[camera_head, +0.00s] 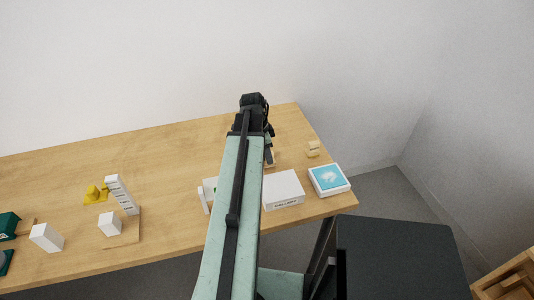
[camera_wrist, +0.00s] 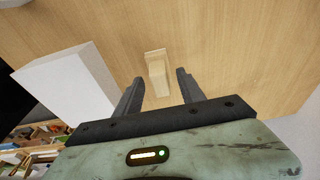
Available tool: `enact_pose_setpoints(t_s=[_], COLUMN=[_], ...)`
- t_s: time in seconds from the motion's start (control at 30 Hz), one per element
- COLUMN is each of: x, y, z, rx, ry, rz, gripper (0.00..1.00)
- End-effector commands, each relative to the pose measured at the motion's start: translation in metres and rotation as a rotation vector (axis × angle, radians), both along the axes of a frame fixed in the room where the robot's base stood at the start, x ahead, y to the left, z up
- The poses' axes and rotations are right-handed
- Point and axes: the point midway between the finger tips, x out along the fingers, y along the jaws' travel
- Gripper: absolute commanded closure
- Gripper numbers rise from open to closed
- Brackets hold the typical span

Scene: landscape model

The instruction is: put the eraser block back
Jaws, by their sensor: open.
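A small pale tan block (camera_wrist: 157,75) with a wider lip at its far end shows between my fingers in the wrist view; it may be the eraser block. My gripper (camera_wrist: 160,76) is open, one finger on each side of it, with gaps and no visible contact. In the head view a pale block (camera_head: 270,160) shows beside my gripper (camera_head: 268,150), partly hidden by my arm. Another small cream block (camera_head: 313,149) with dark marking stands farther right on the table; I cannot tell for certain which is the eraser.
On the wooden table (camera_head: 170,160), a white box (camera_head: 283,190) and a blue-topped white box (camera_head: 329,180) lie near the front right edge. The white box (camera_wrist: 65,85) is left of my fingers in the wrist view. White blocks (camera_head: 46,237) and yellow pieces (camera_head: 95,194) stand far left.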

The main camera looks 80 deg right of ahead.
Motion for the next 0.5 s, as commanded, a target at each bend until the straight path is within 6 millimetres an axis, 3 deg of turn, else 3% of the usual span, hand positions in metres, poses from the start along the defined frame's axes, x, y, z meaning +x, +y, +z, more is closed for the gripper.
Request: enact_pose_setpoints(t_s=[0.3,0.5], x=[0.009,0.013], y=[0.004,0.006], z=[0.059,0.075], rx=[0.0,0.0], ry=[0.0,0.0], rz=[0.002,0.001], gripper=[0.54,0.54])
